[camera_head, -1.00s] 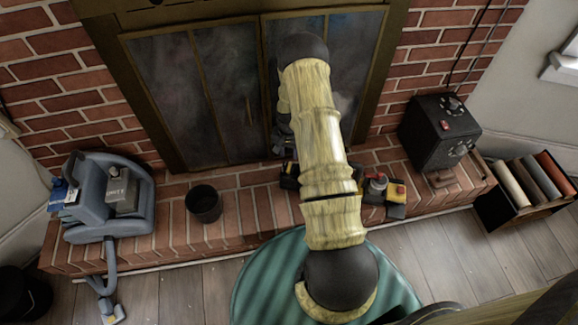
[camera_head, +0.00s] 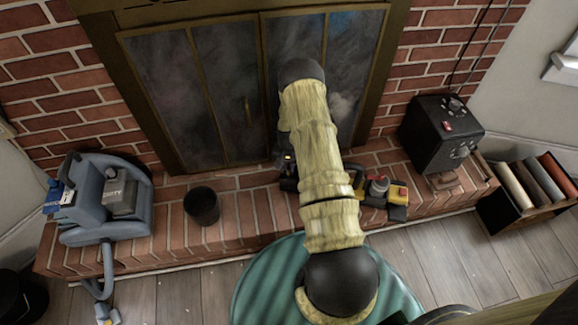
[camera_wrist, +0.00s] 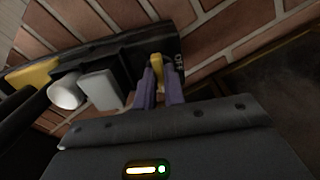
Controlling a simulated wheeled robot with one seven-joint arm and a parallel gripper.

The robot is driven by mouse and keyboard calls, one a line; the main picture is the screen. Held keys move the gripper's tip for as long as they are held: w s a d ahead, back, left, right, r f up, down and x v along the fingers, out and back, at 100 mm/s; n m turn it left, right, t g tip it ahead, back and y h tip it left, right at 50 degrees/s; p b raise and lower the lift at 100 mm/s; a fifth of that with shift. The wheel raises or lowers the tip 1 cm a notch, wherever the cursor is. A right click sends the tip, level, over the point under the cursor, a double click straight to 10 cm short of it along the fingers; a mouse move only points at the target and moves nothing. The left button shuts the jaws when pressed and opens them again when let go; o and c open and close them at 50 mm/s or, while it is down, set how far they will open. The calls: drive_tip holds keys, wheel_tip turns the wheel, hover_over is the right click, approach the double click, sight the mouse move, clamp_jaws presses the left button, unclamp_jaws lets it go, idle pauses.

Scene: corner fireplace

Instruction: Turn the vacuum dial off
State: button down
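A black device (camera_head: 400,210) with yellow and grey parts lies on the brick hearth, partly hidden behind my arm in the head view. In the wrist view its black panel (camera_wrist: 120,50) fills the upper left, with a narrow yellow dial (camera_wrist: 156,68) beside a white "OFF" label (camera_wrist: 178,62). My gripper (camera_wrist: 160,82) has its two purple fingers close together, one on each side of the yellow dial, apparently shut on it. The head view mostly hides my gripper behind the arm. A blue-grey vacuum-like machine (camera_head: 135,205) stands at the hearth's left end.
A dark cup (camera_head: 203,206) stands on the hearth left of my arm. A black box with knobs (camera_head: 440,135) stands at the right, near a crate of rolls (camera_head: 520,200). Fireplace doors (camera_head: 215,90) rise behind. A green round surface (camera_head: 265,275) is in front.

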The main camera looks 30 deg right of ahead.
drive_tip(key=shift+n, duration=0.3)
drive_tip(key=n+p, duration=0.1)
drive_tip(key=n, duration=0.3)
drive_tip(key=n+p, duration=0.1)
drive_tip(key=n, duration=0.3)
drive_tip(key=shift+n, duration=0.3)
drive_tip(key=n, duration=0.4)
drive_tip(key=shift+n+p, duration=0.3)
drive_tip(key=n, duration=0.4)
drive_tip(key=shift+d, duration=0.1)
idle(0.3)
drive_tip(key=c, duration=1.5)
unclamp_jaws()
